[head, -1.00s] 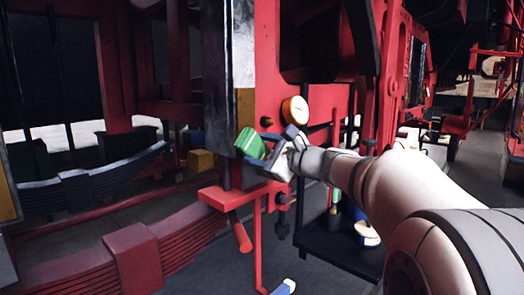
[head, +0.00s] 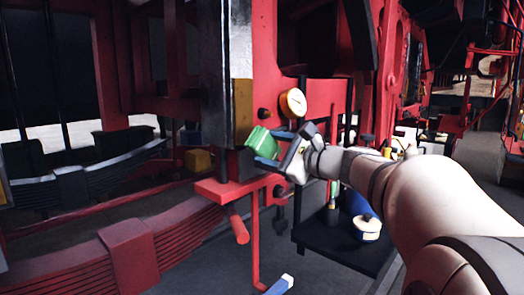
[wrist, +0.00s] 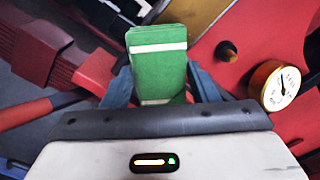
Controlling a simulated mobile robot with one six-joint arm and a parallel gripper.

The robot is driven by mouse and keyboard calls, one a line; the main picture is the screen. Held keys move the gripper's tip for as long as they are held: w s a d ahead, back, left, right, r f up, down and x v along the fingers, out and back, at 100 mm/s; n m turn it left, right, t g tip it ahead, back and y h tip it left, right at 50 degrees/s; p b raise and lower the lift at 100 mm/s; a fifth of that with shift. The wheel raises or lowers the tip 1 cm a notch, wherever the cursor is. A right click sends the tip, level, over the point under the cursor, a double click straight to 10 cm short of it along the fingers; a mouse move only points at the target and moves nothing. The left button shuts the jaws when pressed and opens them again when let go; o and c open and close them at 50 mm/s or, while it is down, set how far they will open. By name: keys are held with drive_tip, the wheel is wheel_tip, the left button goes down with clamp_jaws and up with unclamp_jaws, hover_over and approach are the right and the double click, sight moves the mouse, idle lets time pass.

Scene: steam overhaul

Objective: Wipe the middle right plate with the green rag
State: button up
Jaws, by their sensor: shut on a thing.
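My gripper (head: 270,146) is shut on the green rag (head: 259,139), which looks like a folded green pad with a pale band. The wrist view shows the rag (wrist: 157,60) upright between my two fingers. In the head view it lies just below and right of a brass-coloured plate (head: 242,110) on the red frame. That plate also shows in the wrist view (wrist: 200,15), behind the rag. I cannot tell whether the rag touches any surface, or which plate is the middle right one.
A round brass-rimmed gauge (head: 292,102) sits on the red frame, right of the rag. A red bracket (head: 238,189) juts out below my gripper. A dark shelf (head: 335,250) with a white-and-blue pot (head: 367,230) stands lower right. Leaf springs (head: 125,240) lie lower left.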

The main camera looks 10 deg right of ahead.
drive_tip(key=shift+s+d, duration=0.4)
drive_tip(key=shift+s, duration=0.15)
drive_tip(key=shift+b+v, duration=0.3)
drive_tip(key=shift+v, duration=1.25)
drive_tip(key=shift+w+a, duration=0.1)
drive_tip(key=shift+x, duration=3.3)
drive_tip(key=shift+x, duration=1.05)
drive_tip(key=shift+r, duration=0.15)
